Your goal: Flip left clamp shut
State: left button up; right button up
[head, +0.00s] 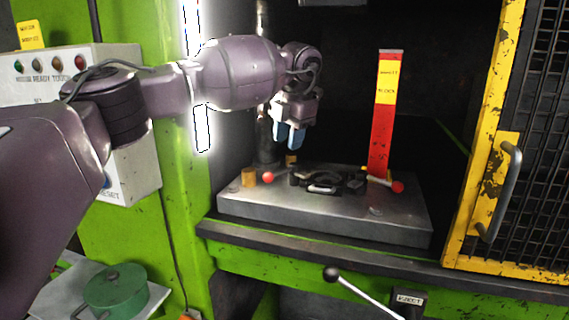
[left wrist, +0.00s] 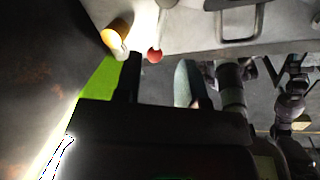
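The left clamp's red ball knob (head: 268,177) is at the left of the steel die plate (head: 405,222), its short lever running right toward the dark clamp parts. The knob also shows in the left wrist view (left wrist: 154,56), just beyond the fingers. My left gripper (head: 289,136) is above the plate, over the left clamp, with its blue fingers pointing down. The fingers are apart with nothing between them, as the left wrist view (left wrist: 158,85) shows. They are clear of the knob. My right gripper is not in view.
A brass-coloured post (head: 249,177) stands beside the left knob. The right clamp's red knob (head: 398,187) is across the plate, near the upright red safety block (head: 383,120). A yellow mesh gate (head: 490,200) borders the right side. A black-knobbed eject lever (head: 331,273) is in front below.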

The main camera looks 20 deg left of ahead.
aim_at(284, 171)
pick_arm(q)
jog(key=shift+w+a+f, duration=0.15)
jog(key=shift+a+f, duration=0.05)
jog(key=shift+f, duration=1)
jog(key=shift+w+a+f, duration=0.1)
jog(key=shift+a+f, duration=0.05)
jog(key=shift+f, duration=1.05)
jog(key=shift+w+a+f, duration=0.15)
jog(key=shift+a+f, duration=0.05)
jog(key=shift+f, duration=1)
